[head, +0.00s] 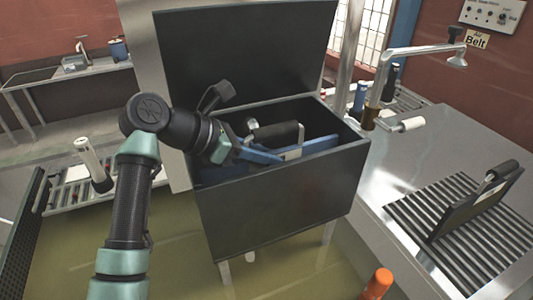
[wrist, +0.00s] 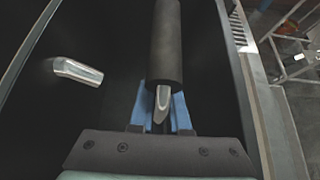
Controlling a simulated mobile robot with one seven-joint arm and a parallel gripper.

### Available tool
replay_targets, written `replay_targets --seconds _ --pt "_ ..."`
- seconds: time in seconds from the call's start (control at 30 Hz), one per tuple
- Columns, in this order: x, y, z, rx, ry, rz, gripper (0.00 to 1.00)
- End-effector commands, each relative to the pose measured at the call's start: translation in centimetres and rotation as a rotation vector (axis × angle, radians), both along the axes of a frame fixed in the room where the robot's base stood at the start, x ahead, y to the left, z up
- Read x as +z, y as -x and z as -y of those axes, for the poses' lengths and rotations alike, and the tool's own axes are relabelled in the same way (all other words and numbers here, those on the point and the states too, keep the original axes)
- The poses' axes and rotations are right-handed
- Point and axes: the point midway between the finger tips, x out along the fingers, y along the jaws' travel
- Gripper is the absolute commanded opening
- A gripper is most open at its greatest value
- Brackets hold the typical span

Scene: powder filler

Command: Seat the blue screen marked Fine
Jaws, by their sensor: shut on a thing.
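The blue screen (head: 322,146) is inside the open dark box, with its blue edge showing near the box's right inner wall. Its black cylindrical handle (head: 275,133) stands on pale metal brackets, and this handle also shows in the wrist view (wrist: 165,42). My gripper (head: 284,157) reaches into the box from the left. Its blue fingers (wrist: 163,118) are shut on the handle's metal bracket (wrist: 162,102). Most of the screen is below the box rim and hidden. I cannot read any Fine marking, nor tell whether the screen touches the bottom.
The dark box (head: 290,205) has its lid (head: 245,50) raised behind. A dark screen with a black handle (head: 480,198) stands on the rollers at right. A white handle (head: 408,125) is on the metal counter. Another white-handled piece (head: 90,158) is at left. An orange object (head: 378,283) is in front.

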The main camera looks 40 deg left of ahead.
Motion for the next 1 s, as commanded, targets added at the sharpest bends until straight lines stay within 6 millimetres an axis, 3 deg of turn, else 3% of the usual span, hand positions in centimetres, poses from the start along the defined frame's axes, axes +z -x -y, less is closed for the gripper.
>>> replay_targets --seconds 0.67,0.7,0.87,1.0 --pt "-1.7 0.0 0.0 0.000 0.000 0.002 0.00" --pt "-1.7 0.0 0.0 0.001 -0.001 0.003 0.18" --pt "-1.7 0.0 0.0 0.001 0.001 0.000 0.47" --pt "-1.8 0.0 0.0 0.001 0.001 -0.001 0.50"
